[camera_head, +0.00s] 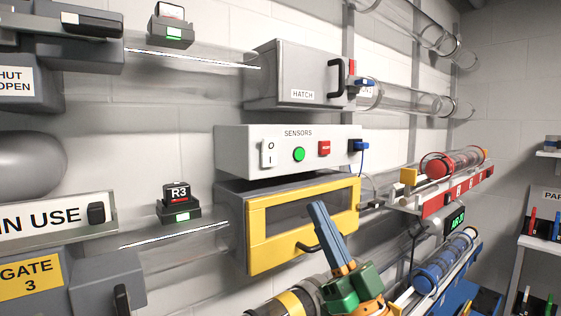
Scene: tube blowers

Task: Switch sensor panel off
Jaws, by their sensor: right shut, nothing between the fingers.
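The sensor panel (236,148) is a white box on the wall, labelled SENSORS, in the middle of the head view. At its left is a white rocker switch (268,153) with dark markings. My right gripper (318,207) has blue fingers, shut and empty, pointing up below the panel, in front of the yellow-framed box. My left gripper is out of view.
The yellow-framed box (255,232) with a dark handle hangs directly under the panel. A grey HATCH box (270,87) is above it. Clear tubes run left and right. Red and blue cylinders (455,163) lie on racks at right. The space before the panel face is free.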

